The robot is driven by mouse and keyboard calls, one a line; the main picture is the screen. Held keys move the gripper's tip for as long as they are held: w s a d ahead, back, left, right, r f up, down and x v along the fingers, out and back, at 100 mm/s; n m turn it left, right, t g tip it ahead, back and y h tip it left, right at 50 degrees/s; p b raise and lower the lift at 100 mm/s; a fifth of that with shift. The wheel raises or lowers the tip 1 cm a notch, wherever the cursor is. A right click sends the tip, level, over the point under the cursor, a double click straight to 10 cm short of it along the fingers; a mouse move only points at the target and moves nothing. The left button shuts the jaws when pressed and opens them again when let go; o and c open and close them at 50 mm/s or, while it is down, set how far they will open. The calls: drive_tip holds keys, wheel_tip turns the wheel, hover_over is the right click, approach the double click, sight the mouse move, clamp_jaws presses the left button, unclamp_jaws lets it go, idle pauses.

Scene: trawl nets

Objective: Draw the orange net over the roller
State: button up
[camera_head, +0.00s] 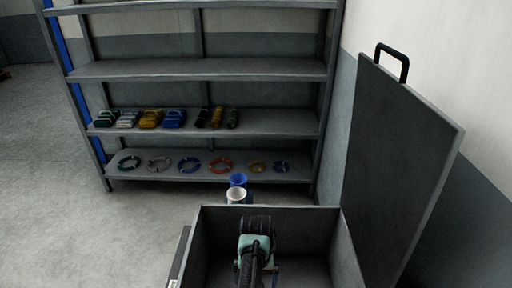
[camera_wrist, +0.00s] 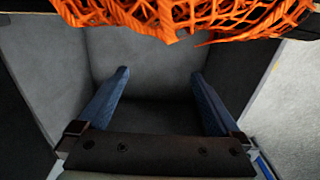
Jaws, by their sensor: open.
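The orange net (camera_wrist: 170,15) shows along the top edge of the wrist view, bunched with loose open mesh. A ragged lower edge of it hangs beyond my fingertips. My gripper (camera_wrist: 160,73) is open, its two blue fingers spread apart with nothing between them. The net is apart from the fingers in the picture. I cannot make out the roller in either view. In the head view my arm reaches over the grey box, and neither my fingers nor the net can be made out there.
An open grey box (camera_head: 268,212) stands in front of me. A tall dark panel (camera_head: 398,155) with a black handle stands at its right. Blue (camera_head: 238,179) and white (camera_head: 236,195) cup-like containers are behind it. A shelf (camera_head: 205,123) holds coils and bundles. Floor at left is clear.

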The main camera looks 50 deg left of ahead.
wheel_tip(320, 180, up, 13)
idle(0.6)
